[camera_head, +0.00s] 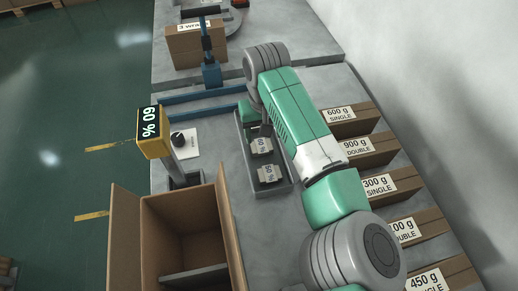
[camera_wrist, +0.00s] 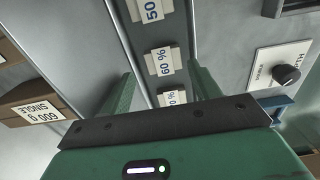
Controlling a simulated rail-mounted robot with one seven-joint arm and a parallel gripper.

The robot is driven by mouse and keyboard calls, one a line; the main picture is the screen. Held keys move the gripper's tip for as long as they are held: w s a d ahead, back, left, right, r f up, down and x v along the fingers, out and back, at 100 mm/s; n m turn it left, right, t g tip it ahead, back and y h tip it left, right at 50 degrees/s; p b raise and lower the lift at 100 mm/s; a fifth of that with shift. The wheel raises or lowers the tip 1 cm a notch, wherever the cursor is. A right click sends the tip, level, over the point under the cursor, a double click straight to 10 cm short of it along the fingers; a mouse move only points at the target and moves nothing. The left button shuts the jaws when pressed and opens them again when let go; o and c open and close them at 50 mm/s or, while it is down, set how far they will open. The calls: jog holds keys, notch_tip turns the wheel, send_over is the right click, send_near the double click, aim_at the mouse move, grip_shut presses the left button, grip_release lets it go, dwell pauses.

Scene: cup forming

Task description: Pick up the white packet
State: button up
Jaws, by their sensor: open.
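Small pale blocks with white labels lie in a row in a long grey tray (camera_head: 283,188); I cannot tell which, if any, is the white packet. The head view shows the 60 % block (camera_head: 262,146) and the 50 % block (camera_head: 269,174). The wrist view shows the 50 block (camera_wrist: 152,11), the 60 % block (camera_wrist: 163,62) and a third block (camera_wrist: 172,97), partly hidden by my gripper. My gripper (camera_wrist: 165,85) is open above the tray, its green fingers apart and nothing seen held.
An open cardboard box (camera_head: 180,215) stands at the front left. A yellow 60 % display (camera_head: 153,133) and a black knob (camera_head: 178,139) are left of the tray. Labelled cartons (camera_head: 350,120) line the right side. A blue frame (camera_head: 211,75) stands behind.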

aim_at(263, 149)
notch_tip(263, 149, down, 7)
jog(key=b, duration=0.3)
jog(key=shift+a+r, duration=0.15)
jog(key=shift+r, duration=0.05)
jog(key=shift+w, duration=0.1)
jog(key=shift+c, duration=0.4)
jog(key=c, duration=0.5)
